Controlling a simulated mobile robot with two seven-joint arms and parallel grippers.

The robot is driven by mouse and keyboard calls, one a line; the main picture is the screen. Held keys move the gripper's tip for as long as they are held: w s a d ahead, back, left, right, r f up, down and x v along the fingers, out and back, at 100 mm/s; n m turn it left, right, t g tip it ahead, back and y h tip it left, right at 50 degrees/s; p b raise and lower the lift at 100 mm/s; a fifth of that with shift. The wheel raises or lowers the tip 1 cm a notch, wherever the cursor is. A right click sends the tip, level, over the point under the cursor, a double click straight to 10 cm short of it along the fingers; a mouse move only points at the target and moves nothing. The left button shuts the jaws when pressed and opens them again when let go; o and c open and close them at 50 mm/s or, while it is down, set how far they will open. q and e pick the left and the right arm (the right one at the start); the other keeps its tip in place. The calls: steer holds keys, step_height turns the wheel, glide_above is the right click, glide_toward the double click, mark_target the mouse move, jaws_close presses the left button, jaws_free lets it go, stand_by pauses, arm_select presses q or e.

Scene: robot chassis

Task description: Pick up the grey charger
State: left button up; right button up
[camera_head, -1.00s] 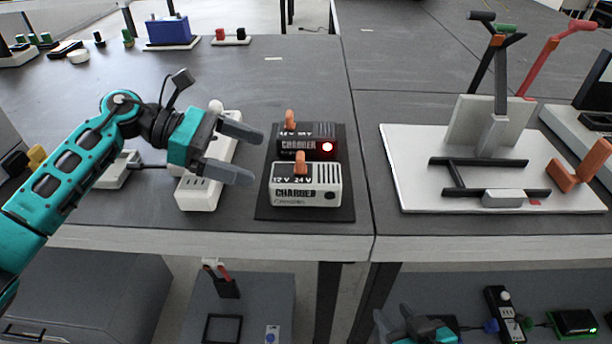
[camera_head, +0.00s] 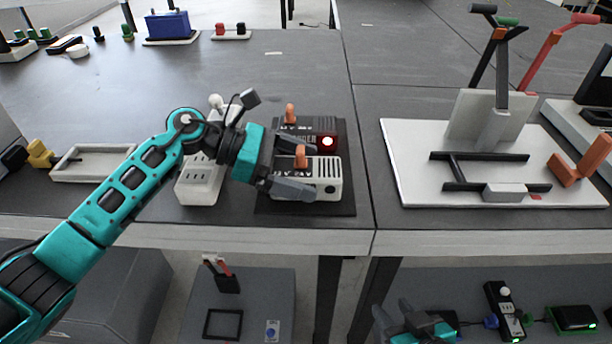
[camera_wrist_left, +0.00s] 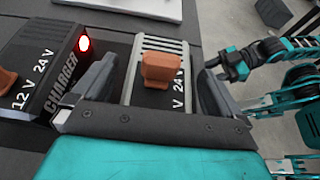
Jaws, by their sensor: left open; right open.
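The grey charger (camera_head: 322,180) has a light grey case, a black label and an orange switch, and sits on a black mat (camera_head: 347,200) at the front of the table. My left gripper (camera_head: 308,168) is open and reaches over it from the left, hiding much of its label. In the left wrist view the grey charger (camera_wrist_left: 158,100) lies between the open fingers (camera_wrist_left: 152,88), with its orange switch in the middle. The black charger (camera_head: 329,129) with a lit red lamp stands just behind it. My right gripper (camera_head: 399,318) is low, below the table edge.
A white power strip (camera_head: 199,187) lies left of the chargers, under my left arm. A white board (camera_head: 411,178) with a stand is at the right. A lower shelf holds a black handheld device (camera_head: 504,311) and a green-edged box (camera_head: 574,320).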

mark_target(299, 150)
arm_select(q)
steer(key=shift+c, duration=0.5)
steer(key=shift+r, duration=0.1)
steer(key=c, duration=1.3)
steer(key=shift+r, duration=0.1)
step_height(299, 150, up, 20)
steer(key=p, duration=0.2)
steer(key=shift+p, duration=0.4)
steer(key=shift+f, duration=0.2)
